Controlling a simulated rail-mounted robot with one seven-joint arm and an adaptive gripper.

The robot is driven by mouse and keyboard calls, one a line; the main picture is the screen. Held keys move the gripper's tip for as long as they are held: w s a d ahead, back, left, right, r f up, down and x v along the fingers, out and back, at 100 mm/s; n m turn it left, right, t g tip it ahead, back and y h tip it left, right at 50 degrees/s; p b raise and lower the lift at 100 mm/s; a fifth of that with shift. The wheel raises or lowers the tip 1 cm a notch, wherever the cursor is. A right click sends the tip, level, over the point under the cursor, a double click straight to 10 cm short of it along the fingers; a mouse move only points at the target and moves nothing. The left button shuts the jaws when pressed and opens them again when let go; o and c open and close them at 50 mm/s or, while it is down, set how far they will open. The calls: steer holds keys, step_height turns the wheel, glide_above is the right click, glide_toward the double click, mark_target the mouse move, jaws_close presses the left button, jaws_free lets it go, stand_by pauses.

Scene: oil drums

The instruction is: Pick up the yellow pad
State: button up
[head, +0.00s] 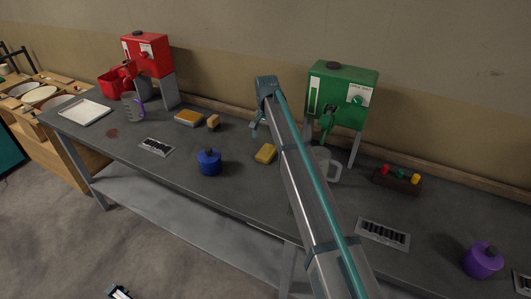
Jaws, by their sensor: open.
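A yellow pad (265,153) lies on the grey table near its middle, left of my arm. Another flat yellow piece (188,117) lies on a small light tray or plate further back left. I cannot tell from looks alone which one is called the pad. My arm reaches up across the view, and my gripper (255,126) hangs at its far end, above the table and behind the nearer yellow pad. It is small and partly hidden by the arm, open, and I see nothing in it.
A blue can (209,161) stands left of the pad. A small tan block (213,122) lies further back. A red dispenser (146,55) stands back left. A purple can (482,260) stands front right.

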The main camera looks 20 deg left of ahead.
mark_target(266, 152)
steer(key=shift+a+f+p, duration=0.1)
steer(key=shift+f+p, duration=1.05)
steer(key=shift+f, duration=2.4)
steer(key=c, duration=1)
